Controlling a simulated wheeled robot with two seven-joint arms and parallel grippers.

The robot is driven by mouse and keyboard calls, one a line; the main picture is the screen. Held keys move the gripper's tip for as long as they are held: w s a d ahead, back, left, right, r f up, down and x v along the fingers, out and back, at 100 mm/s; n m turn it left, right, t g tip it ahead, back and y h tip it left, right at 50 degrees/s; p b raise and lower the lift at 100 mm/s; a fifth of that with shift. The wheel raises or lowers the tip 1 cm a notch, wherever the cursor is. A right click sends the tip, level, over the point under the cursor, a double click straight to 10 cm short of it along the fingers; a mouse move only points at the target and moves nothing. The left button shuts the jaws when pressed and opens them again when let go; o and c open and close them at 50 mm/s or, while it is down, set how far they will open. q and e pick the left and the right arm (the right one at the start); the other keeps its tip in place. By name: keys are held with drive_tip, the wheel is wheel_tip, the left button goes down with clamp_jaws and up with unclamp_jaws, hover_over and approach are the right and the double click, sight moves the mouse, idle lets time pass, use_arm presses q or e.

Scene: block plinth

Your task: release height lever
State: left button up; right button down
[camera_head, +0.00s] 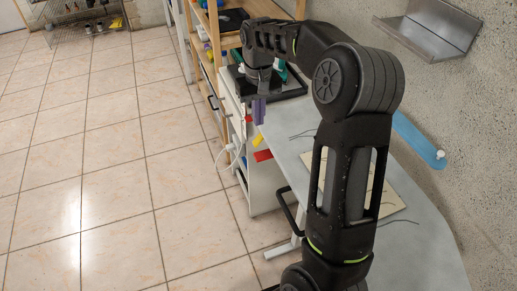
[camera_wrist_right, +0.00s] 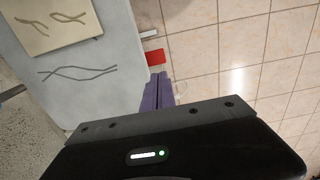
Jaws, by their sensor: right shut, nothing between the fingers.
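A red tab (camera_head: 263,155), which looks like the height lever, sticks out at the edge of the grey table (camera_head: 420,250). In the right wrist view the red tab (camera_wrist_right: 155,57) shows just beyond the fingertips, at the table's edge (camera_wrist_right: 120,85). My right gripper (camera_head: 259,112) has purple fingers that are shut and empty. In the head view it hangs above and behind the tab, apart from it. In the wrist view the shut fingers (camera_wrist_right: 158,93) point toward the tab, with a gap between. I cannot tell the tab's tilt. My left gripper is not in view.
A white cabinet (camera_head: 265,190) and a wooden shelf (camera_head: 208,55) stand beside the table. A beige board (camera_head: 383,198) with dark strands lies on the table. A metal wall ledge (camera_head: 440,28) and a blue strip (camera_head: 418,140) are at right. The tiled floor (camera_head: 110,180) is open.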

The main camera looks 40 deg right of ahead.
sight(256, 157)
wheel_tip(256, 157, down, 14)
drive_tip(key=p, duration=0.2)
drive_tip(key=shift+p, duration=0.3)
drive_tip(key=shift+a+f, duration=0.1)
idle(0.4)
drive_tip(key=shift+w+a+f+g+h+b, duration=0.15)
drive_tip(key=shift+f+h+b, duration=0.1)
drive_tip(key=shift+h+b, duration=0.3)
drive_tip(key=shift+a+f+g+h+b, duration=0.15)
drive_tip(key=shift+f+h+b, duration=0.15)
drive_tip(key=shift+b, duration=0.3)
drive_tip(key=f+h+b, duration=0.1)
drive_tip(key=h+b, duration=0.1)
drive_tip(key=b, duration=0.1)
drive_tip(key=f+g+h+b, duration=0.1)
drive_tip(key=f+h+b, duration=0.1)
drive_tip(key=h+b, duration=0.1)
drive_tip(key=shift+a+f+g+h+b, duration=0.2)
drive_tip(key=shift+g+h+b, duration=0.1)
drive_tip(key=shift+b, duration=0.2)
drive_tip(key=shift+d+r, duration=0.1)
drive_tip(key=shift+r, duration=0.1)
drive_tip(key=shift+r+p, duration=0.4)
drive_tip(key=shift+r, duration=0.3)
